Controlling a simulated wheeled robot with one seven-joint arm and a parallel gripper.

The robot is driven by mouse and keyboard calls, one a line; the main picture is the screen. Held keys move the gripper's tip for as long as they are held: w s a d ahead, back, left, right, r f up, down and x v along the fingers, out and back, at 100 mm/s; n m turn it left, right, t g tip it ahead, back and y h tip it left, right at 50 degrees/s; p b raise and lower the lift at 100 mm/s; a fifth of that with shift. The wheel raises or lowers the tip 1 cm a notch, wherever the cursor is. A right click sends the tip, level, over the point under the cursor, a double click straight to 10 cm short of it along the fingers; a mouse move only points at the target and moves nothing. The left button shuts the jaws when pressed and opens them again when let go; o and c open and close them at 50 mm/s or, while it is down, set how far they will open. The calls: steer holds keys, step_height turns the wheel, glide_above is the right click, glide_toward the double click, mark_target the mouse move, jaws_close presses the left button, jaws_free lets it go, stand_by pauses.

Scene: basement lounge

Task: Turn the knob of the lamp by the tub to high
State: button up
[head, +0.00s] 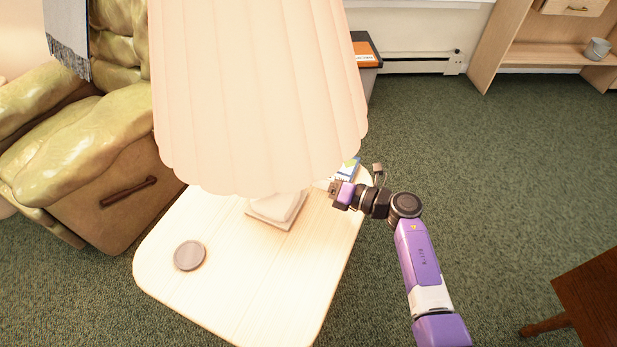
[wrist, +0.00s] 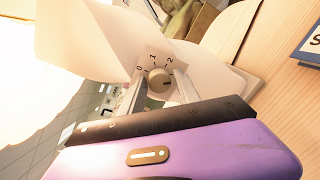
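The lamp has a large cream pleated shade (head: 255,90) and a pale square base (head: 278,208) on the side table. In the wrist view its round beige knob (wrist: 158,81) sits on a plate (wrist: 151,62) marked 0, 1 and 2. A small dark mark shows on the knob's right side; I cannot tell exactly which number it points to. My gripper (head: 334,188) is at the right of the lamp base in the head view. In the wrist view its fingers (wrist: 160,84) are apart, one on each side of the knob; firm contact is not clear.
The light wooden side table (head: 240,290) holds a round grey disc (head: 189,255) and a blue box (head: 348,169) close to my gripper. A dark grey tub (head: 368,75) with an orange label stands behind. A green armchair (head: 100,150) is left.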

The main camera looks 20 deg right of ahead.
steer(key=shift+o, duration=0.7)
steer(key=v, duration=0.7)
steer(key=shift+s+d, duration=0.25)
steer(key=shift+s, duration=0.1)
steer(key=s+a+r+m+t+h+p, duration=0.2)
steer(key=s+a+r+m+t, duration=0.15)
steer(key=s+m, duration=0.3)
steer(key=s+a+r+m+t+h+p, duration=0.1)
steer(key=s+a+r+m+t+p, duration=0.15)
steer(key=s+r+m, duration=0.45)
steer(key=s+r+m+g+h+p, duration=0.1)
steer(key=s+r+m+g+h, duration=0.1)
steer(key=s+m, duration=0.8)
steer(key=s+d+r+m+g+h+p, duration=0.1)
steer(key=s+r+m+h, duration=0.4)
steer(key=s+m, duration=0.5)
steer(key=s+g+p, duration=0.1)
steer(key=s, duration=0.2)
steer(key=shift+s+r+g+h, duration=0.25)
steer(key=shift+s+g+h, duration=0.05)
steer(key=shift+s+h, duration=0.1)
